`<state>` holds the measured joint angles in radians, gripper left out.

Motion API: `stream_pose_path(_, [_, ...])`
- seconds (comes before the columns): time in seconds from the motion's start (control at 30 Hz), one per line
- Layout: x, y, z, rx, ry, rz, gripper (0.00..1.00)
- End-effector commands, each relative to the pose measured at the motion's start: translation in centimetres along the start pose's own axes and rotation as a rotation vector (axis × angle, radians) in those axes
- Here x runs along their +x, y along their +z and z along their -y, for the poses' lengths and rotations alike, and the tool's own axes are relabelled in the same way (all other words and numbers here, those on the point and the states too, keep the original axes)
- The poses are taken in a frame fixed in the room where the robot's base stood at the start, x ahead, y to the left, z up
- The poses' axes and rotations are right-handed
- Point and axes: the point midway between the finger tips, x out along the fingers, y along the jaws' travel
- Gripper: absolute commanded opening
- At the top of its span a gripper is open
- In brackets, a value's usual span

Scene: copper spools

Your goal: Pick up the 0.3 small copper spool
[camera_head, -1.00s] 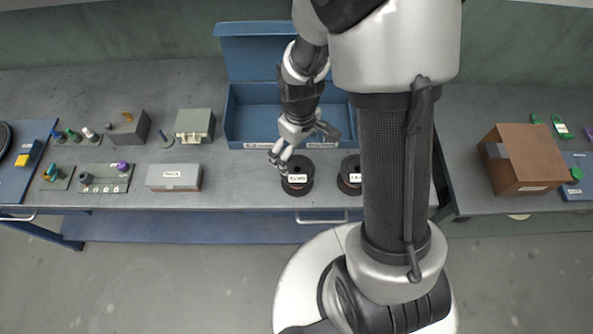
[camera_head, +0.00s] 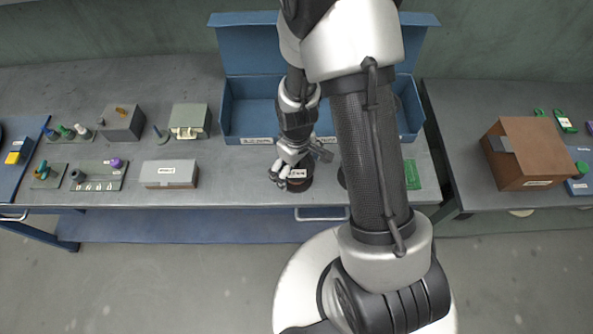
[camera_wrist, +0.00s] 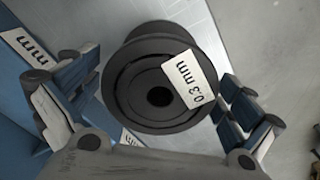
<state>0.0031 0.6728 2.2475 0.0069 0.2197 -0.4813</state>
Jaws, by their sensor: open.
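The 0.3 mm spool (camera_wrist: 140,104) is a dark, flanged spool with a white "0.3 mm" label, seen end-on in the wrist view. In the head view the spool (camera_head: 303,184) stands near the front edge of the table, partly hidden under my gripper. My gripper (camera_head: 283,178) is over it. In the wrist view the fingers of my gripper (camera_wrist: 150,120) are spread, one on each side of the spool, with nothing held. I cannot tell whether a finger touches it. A second dark spool (camera_head: 342,177) is almost fully hidden behind my arm.
A blue open box (camera_head: 232,125) stands behind the spool, its lid raised. A grey case (camera_head: 170,175) lies to the left. A green board (camera_head: 412,174) lies to the right. A brown box (camera_head: 520,160) sits on the right-hand table. The table's front edge is close to the spool.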

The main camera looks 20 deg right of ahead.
Motion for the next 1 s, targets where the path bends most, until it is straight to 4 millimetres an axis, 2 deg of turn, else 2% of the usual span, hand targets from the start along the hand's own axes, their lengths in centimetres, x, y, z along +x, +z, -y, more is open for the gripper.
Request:
stream_pose_path(0.07, [-0.06, -0.01, -0.01, 0.0, 0.0, 0.0, 1.0])
stream_pose_path(0.17, [-0.06, 0.0, 0.0, 0.0, 0.0, 0.0, 0.95])
stream_pose_path(1.0, [-0.05, 0.03, 0.02, 0.0, -0.001, 0.001, 0.39])
